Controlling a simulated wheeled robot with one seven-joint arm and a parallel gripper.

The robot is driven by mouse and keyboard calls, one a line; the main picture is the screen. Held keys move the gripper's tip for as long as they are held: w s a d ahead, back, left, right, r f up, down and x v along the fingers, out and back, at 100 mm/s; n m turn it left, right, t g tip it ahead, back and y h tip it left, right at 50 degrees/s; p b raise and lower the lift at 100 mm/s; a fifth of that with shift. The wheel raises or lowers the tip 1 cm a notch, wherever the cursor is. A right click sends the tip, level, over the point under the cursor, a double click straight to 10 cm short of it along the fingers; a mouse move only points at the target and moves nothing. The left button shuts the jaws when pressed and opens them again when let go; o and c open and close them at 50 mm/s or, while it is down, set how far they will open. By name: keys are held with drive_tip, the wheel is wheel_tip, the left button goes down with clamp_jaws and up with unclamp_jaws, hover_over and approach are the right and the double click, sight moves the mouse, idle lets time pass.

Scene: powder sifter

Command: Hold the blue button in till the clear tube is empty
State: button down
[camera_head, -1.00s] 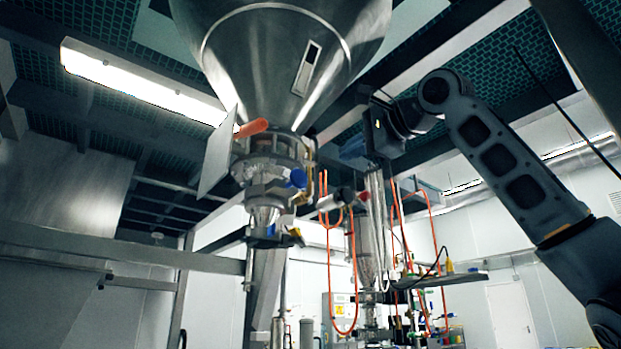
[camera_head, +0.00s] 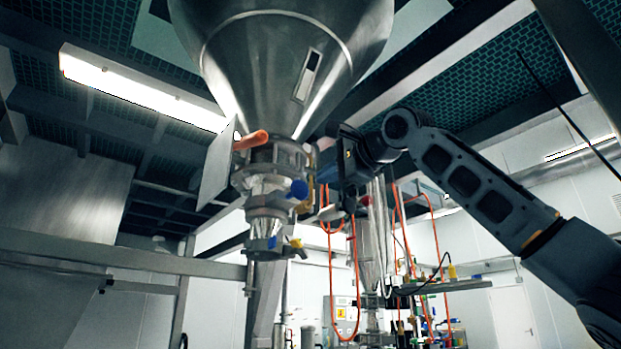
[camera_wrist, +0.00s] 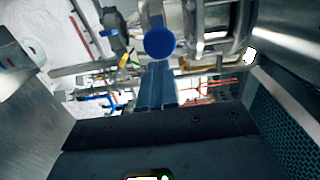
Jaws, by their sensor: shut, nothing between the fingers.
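The blue button (camera_head: 299,189) is a round knob on the right side of the metal valve assembly under the steel hopper (camera_head: 290,60). In the wrist view the blue button (camera_wrist: 160,43) lies just beyond the tips of my gripper (camera_wrist: 158,66). My gripper's fingers are together with nothing between them. They point at the button; I cannot tell whether they touch it. In the head view my gripper's fingers are hard to make out against the fittings. A pale, clear-looking tube section (camera_head: 265,228) hangs below the valve; I cannot tell what it holds.
An orange handle (camera_head: 250,140) and a flat metal plate (camera_head: 219,166) are at the valve's left. A yellow-and-blue fitting (camera_head: 296,243) sits lower down. Orange hoses (camera_head: 356,280) hang at the right. A steel beam (camera_head: 110,258) crosses at the left.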

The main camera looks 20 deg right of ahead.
sight(302, 189)
drive_tip(key=p+x, duration=0.1)
drive_tip(key=x, duration=0.3)
drive_tip(key=shift+w+r+p, duration=0.2)
drive_tip(key=shift+p, duration=0.15)
drive_tip(key=shift+w+a+f, duration=0.2)
drive_tip(key=shift+w+a, duration=0.15)
drive_tip(key=shift+w, duration=0.4)
